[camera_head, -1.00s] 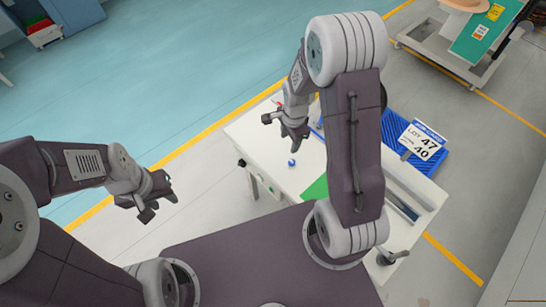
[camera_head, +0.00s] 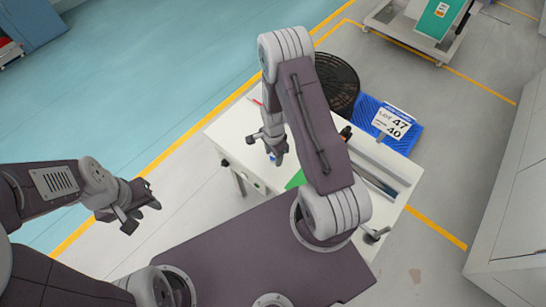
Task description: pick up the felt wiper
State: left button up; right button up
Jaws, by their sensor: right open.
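I cannot make out a felt wiper for certain. A small blue object (camera_head: 271,156) lies on the white bench (camera_head: 228,128), partly hidden by my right gripper. My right gripper (camera_head: 267,149) is open above the left part of the bench, fingers pointing down. A green patch (camera_head: 296,180) on the bench is partly covered by my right arm. My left gripper (camera_head: 141,214) looks open and empty, over the floor left of the bench.
A black round basket (camera_head: 337,82) stands behind the bench. A blue pallet (camera_head: 368,108) with a lot sign (camera_head: 393,123) is right of it. A small red item (camera_head: 256,101) lies at the bench's back left. A cart (camera_head: 410,32) stands at the top right.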

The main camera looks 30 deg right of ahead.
jog(key=shift+w+f, duration=0.15)
jog(key=shift+f, duration=0.1)
grip_shut()
jog(key=shift+r, duration=0.1)
jog(key=r, duration=0.3)
jog(key=s+r, duration=0.1)
jog(key=shift+d+r+b, duration=0.25)
jog(key=shift+b, duration=0.15)
jog(key=s+d+r, duration=0.4)
jog(key=s+r, duration=0.2)
jog(key=s, duration=0.3)
jog(key=shift+s+d+r+b, duration=0.2)
jog(key=shift+s+d+b, duration=0.1)
jog(key=shift+d+b, duration=0.1)
